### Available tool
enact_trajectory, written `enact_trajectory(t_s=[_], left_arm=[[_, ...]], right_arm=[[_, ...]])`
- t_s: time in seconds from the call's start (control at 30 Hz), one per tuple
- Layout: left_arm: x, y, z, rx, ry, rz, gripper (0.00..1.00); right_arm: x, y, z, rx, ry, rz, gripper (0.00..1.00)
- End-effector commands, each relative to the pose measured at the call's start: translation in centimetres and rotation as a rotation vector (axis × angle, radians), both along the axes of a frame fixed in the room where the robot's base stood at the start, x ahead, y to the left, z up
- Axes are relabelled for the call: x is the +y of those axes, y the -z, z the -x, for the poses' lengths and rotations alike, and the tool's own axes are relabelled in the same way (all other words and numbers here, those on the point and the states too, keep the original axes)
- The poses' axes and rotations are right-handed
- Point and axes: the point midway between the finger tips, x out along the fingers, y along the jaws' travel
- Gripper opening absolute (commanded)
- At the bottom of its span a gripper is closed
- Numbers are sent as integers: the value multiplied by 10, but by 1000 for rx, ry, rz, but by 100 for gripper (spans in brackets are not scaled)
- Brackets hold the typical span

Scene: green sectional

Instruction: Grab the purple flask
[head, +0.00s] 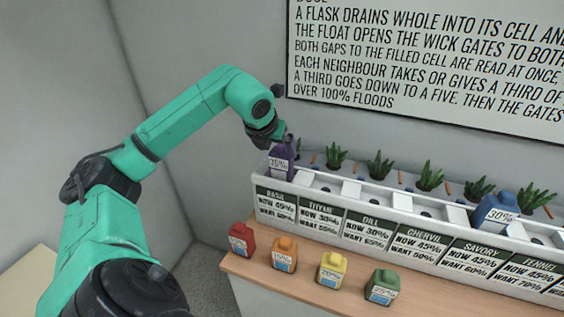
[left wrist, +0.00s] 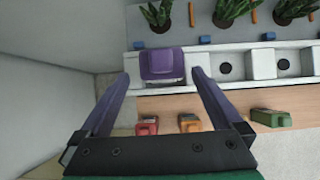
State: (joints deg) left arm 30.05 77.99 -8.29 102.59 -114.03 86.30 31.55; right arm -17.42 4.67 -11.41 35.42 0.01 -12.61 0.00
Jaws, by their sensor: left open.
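The purple flask (head: 281,164) stands at the left end of the white planter trough (head: 345,188), above the Basil label. Its white label is partly legible. My left gripper (head: 279,137) is right at the top of the flask, open. In the left wrist view the flask (left wrist: 162,62) shows centred between the two spread purple-grey fingers (left wrist: 160,76), near their tips, with a gap on each side. My right gripper is not in view.
Red (head: 241,239), orange (head: 284,253), yellow (head: 331,268) and green (head: 382,287) flasks stand on the wooden ledge (head: 305,287) in front of the trough. A blue flask (head: 494,212) sits farther right in the trough. Plants (head: 379,166) line the back, below a wall sign (head: 430,60).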

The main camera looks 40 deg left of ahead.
Motion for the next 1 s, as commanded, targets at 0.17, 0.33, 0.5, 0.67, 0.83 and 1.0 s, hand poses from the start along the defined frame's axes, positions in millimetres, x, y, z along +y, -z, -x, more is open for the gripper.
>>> enact_trajectory(t_s=[0.17,0.33,0.5,0.67,0.83,1.0], left_arm=[[4,20,-15,1,3,3,100],[6,39,-32,4,3,8,100],[11,64,-44,0,4,4,100],[12,67,-44,-1,4,1,100],[12,66,-44,-2,5,1,43],[12,65,-44,-3,4,1,13]], right_arm=[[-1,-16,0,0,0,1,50],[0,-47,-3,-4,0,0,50],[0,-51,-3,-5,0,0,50],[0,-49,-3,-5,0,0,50],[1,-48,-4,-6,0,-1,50],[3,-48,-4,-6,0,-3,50]])
